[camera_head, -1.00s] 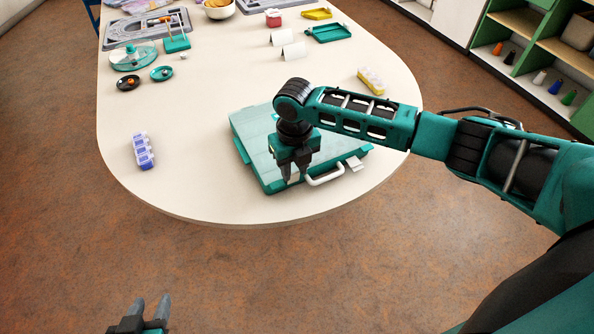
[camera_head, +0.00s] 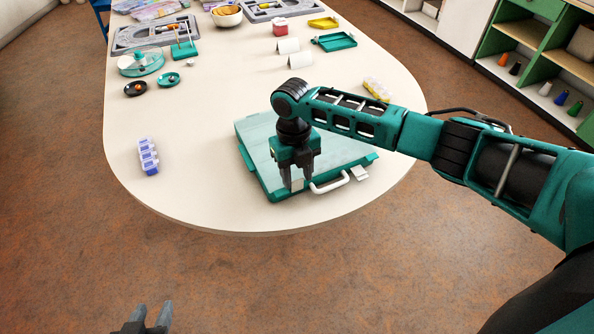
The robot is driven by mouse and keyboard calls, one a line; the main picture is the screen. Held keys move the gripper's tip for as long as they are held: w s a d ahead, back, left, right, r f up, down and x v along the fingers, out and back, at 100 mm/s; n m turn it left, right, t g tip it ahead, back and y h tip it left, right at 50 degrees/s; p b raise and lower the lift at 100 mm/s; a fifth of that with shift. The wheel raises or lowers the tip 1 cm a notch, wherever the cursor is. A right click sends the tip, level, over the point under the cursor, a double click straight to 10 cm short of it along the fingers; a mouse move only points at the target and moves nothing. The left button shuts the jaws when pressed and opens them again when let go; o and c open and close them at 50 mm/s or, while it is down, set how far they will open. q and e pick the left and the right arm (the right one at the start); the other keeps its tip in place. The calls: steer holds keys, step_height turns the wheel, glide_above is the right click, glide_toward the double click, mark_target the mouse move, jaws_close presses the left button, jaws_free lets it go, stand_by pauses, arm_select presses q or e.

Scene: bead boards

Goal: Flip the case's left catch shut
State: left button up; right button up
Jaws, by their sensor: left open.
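The flat teal case (camera_head: 250,158) with a pale lid lies closed on the table near its rounded front end. Its white handle (camera_head: 330,184) sticks out at the front edge. The left catch (camera_head: 297,184) is a small pale piece, partly hidden by my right gripper (camera_head: 297,180). That gripper points down at the catch, its fingers close around or beside it; contact is not clear. The right catch (camera_head: 360,173) stands out from the front edge. My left gripper (camera_head: 152,315) is open and empty, low over the floor at the bottom left.
A lilac pill-box-like container (camera_head: 148,156) stands left of the case, and a yellow one (camera_head: 376,89) behind my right arm. Dishes, trays and bead boards (camera_head: 155,32) fill the back. The table around the case's left is clear.

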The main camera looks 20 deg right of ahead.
mark_target(295, 179)
steer(key=shift+o, duration=1.3)
steer(key=shift+r, duration=0.15)
step_height(295, 179, up, 13)
steer(key=w, duration=0.1)
steer(key=shift+w+f, duration=0.2)
